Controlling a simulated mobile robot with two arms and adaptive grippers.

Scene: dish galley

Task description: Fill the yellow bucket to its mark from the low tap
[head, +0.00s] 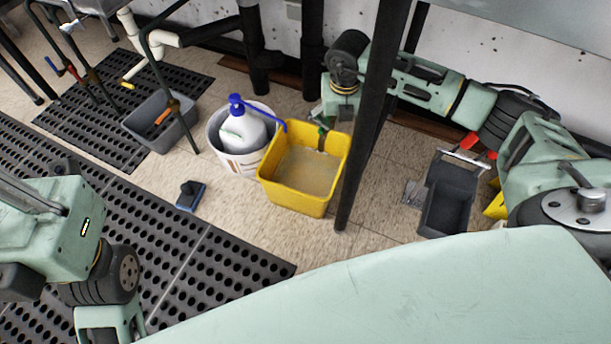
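The yellow bucket (289,203) stands upright on the tiled floor under the sink frame, near the middle of the head view. Tan, cloudy-looking liquid shows inside it; no fill mark can be made out. A small tap with a green part (322,131) sits at the bucket's back rim. My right gripper (321,112) is just above and behind the bucket, close to the tap. Its fingers are small and partly hidden, so I cannot tell whether they are open, shut or touching the tap. My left arm shows at lower left, but its fingers are out of view.
A white pail (239,161) holding a blue-pumped bottle (242,130) stands close left of the bucket. A dark table leg (364,140) rises just right of it. A grey tub (155,127), a blue-edged brush (190,196), rubber mats (205,245) and a dark wringer (449,200) lie around.

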